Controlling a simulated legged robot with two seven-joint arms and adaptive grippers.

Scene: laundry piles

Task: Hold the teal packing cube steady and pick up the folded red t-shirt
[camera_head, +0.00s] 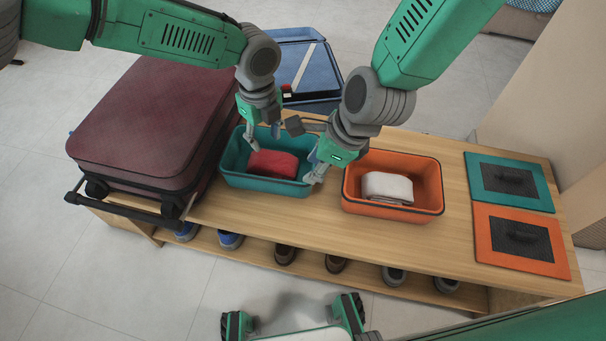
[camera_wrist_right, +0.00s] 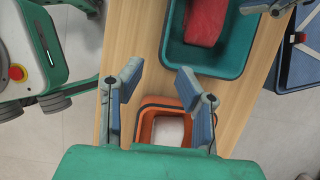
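The teal packing cube (camera_head: 232,181) stands open on the wooden bench, and the folded red t-shirt (camera_head: 273,163) lies inside it. Both also show in the right wrist view, the cube (camera_wrist_right: 212,62) and the shirt (camera_wrist_right: 204,22) at the top. My left gripper (camera_head: 264,137) is over the cube's back rim with its fingers apart; contact with the rim cannot be told. My right gripper (camera_head: 305,152) is at the cube's right end, near the rim. Its fingers (camera_wrist_right: 160,75) are spread with nothing between them in the wrist view.
An orange packing cube (camera_head: 432,184) with a folded white cloth (camera_head: 387,187) stands to the right. Teal (camera_head: 482,184) and orange (camera_head: 484,242) lids lie farther right. Shoes (camera_head: 285,255) sit on the lower shelf.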

